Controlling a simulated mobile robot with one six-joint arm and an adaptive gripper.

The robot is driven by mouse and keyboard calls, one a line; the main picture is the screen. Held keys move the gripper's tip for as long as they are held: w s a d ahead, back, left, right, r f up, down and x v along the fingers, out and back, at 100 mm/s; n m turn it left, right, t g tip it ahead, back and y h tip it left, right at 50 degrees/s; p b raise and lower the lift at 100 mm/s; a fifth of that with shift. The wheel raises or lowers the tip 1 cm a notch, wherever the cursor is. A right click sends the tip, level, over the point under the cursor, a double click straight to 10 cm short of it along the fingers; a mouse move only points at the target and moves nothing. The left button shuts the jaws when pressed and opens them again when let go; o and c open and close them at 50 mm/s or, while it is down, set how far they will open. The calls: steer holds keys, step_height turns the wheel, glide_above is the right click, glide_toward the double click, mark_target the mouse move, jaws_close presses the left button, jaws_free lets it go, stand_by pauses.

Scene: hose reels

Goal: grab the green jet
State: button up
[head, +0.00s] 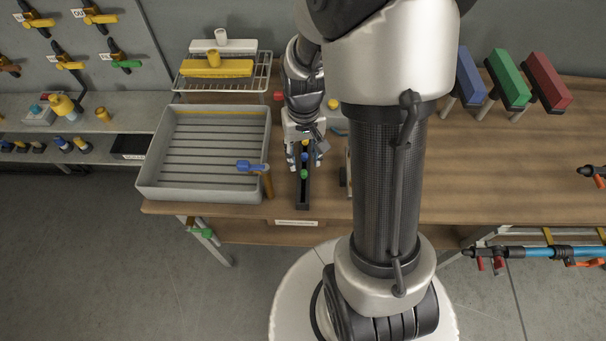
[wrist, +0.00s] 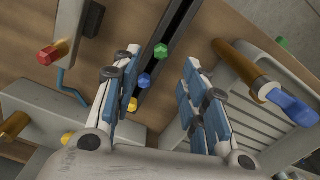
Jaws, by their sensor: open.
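The green jet (head: 304,174) is a small faceted piece in a narrow dark rack (head: 302,198) on the wooden bench. It also shows in the wrist view (wrist: 161,50), in line with a blue jet (wrist: 145,80) and a yellow jet (wrist: 132,104). My gripper (head: 305,165) is over the rack with its fingers spread and nothing held. In the wrist view the fingertips (wrist: 161,60) lie either side of the row, with the green jet showing between their ends. I cannot tell how far above the jet they are.
A grey ribbed tray (head: 150,165) stands left of the rack. A brown-handled tool with a blue head (head: 250,166) lies over its right edge. A red-tipped part (wrist: 48,56) shows in the wrist view. Blue, green and red blocks (head: 508,80) stand at the back right.

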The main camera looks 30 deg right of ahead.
mark_target(304, 171)
steer(key=shift+s+a+f+b, duration=0.1)
steer(key=shift+f+b, duration=0.55)
steer(key=shift+f, duration=0.9)
steer(key=shift+s+f+b, duration=0.1)
steer(key=shift+f+b, duration=0.5)
steer(key=shift+f, duration=0.95)
steer(key=c, duration=0.9)
steer(key=shift+r, duration=0.2)
